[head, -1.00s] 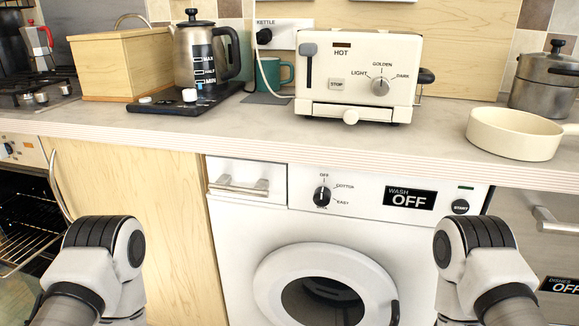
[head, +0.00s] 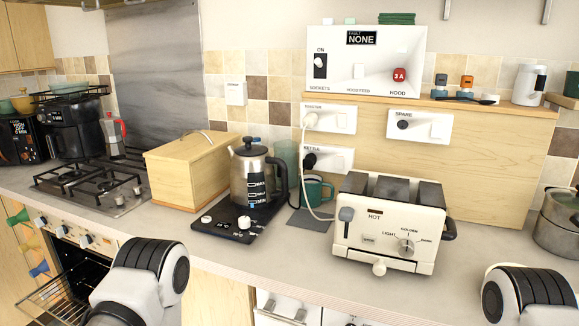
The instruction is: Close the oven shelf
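The oven shelf (head: 52,300) is a dark wire rack at the lower left, sticking out of the oven (head: 80,268) below the counter. Its right part and the oven's lower part are hidden or out of frame. My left arm stands just right of the shelf, with only its rounded white and black links in view. My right arm is at the lower right, also showing only its links. Neither gripper shows.
A hob (head: 95,185) sits above the oven, with a control panel (head: 70,232) on the oven front. A wooden bread bin (head: 188,172), a kettle (head: 250,180) and a toaster (head: 385,228) stand on the counter (head: 300,258). The counter edge overhangs the units.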

